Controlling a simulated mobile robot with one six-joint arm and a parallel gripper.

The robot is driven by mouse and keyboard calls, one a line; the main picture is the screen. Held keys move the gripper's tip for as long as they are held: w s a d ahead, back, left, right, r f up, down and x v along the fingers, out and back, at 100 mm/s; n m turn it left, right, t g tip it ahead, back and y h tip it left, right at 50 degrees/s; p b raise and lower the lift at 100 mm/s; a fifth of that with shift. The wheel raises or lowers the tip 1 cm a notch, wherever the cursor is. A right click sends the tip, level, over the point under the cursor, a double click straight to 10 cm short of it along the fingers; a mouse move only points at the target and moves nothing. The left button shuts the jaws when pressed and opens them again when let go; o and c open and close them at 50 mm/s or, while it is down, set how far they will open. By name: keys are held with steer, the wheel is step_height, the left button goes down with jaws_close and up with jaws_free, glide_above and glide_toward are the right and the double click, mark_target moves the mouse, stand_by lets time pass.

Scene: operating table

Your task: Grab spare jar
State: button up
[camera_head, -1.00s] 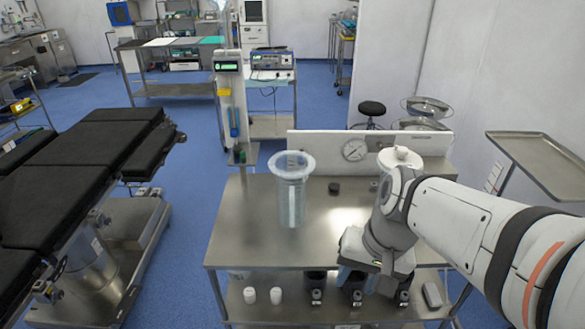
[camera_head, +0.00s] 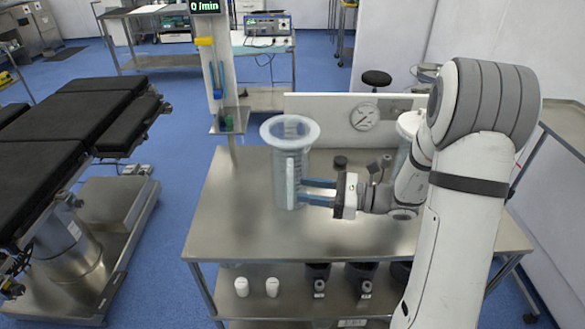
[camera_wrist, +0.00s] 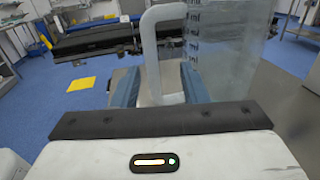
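A clear jar (camera_head: 291,178) with a wide pale rim stands upright on the steel trolley top (camera_head: 240,220). My gripper (camera_head: 305,192) is level at the jar's right side, its two blue fingers apart and reaching to the jar. In the wrist view the jar (camera_wrist: 222,50) fills the upper right, and its pale handle (camera_wrist: 150,55) stands between my open fingers (camera_wrist: 158,88). I see a gap on the left of the handle; contact on its right cannot be told. A second jar (camera_head: 408,124) stands at the back right, partly hidden by my arm.
A white back panel with a gauge (camera_head: 364,117) edges the trolley's rear. The lower shelf holds white bottles (camera_head: 272,287) and dark containers. A black operating table (camera_head: 70,150) stands left. The trolley's front left is clear.

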steer(key=s+x, duration=0.1)
steer(key=x, duration=0.5)
steer(key=shift+a+p, duration=0.3)
steer(key=shift+a, duration=0.15)
steer(key=shift+w, duration=0.1)
steer(key=shift+c, duration=0.4)
jaws_close()
